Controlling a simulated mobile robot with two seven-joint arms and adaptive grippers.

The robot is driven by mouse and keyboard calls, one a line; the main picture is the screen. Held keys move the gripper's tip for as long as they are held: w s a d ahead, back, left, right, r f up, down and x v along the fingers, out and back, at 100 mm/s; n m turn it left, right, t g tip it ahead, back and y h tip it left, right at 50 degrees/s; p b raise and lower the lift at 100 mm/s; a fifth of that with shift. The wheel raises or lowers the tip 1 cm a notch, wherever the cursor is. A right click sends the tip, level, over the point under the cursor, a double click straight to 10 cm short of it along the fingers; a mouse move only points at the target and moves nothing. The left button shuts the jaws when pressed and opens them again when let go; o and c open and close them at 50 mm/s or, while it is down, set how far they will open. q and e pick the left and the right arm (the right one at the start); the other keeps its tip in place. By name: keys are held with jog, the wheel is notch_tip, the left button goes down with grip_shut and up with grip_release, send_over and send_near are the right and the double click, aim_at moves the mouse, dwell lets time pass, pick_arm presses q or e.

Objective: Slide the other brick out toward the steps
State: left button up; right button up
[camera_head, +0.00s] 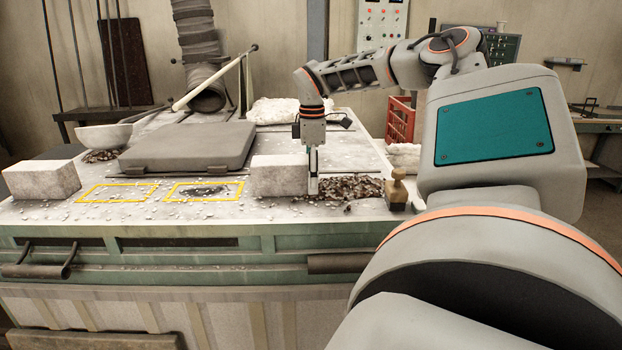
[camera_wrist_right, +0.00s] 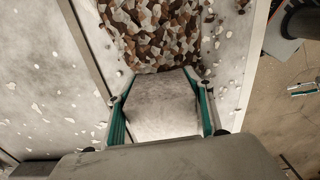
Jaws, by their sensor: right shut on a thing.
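A pale, speckled right-hand brick (camera_head: 279,175) lies on the bench top, right of the yellow outlines. My right gripper (camera_head: 313,188) reaches down at its right end. In the right wrist view, the brick (camera_wrist_right: 163,105) sits between the two teal-sided fingers of my right gripper (camera_wrist_right: 162,98), which is shut on it. A similar left-hand brick (camera_head: 41,179) lies at the bench's left front corner, with nothing touching it. My left gripper is not in view. No steps can be made out.
Two yellow outlined rectangles (camera_head: 118,193) (camera_head: 240,187) lie between the bricks, the right one with a dark patch. A grey slab (camera_head: 187,146) lies behind them. Brown chips (camera_head: 345,188) and a small wooden-handled block (camera_head: 396,190) are right of my gripper. A pale bowl (camera_head: 103,136) stands back left.

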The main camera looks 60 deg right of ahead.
jog(key=o, duration=2)
notch_tip(320, 180, up, 12)
jog(key=shift+r, duration=0.1)
jog(key=shift+s, duration=0.1)
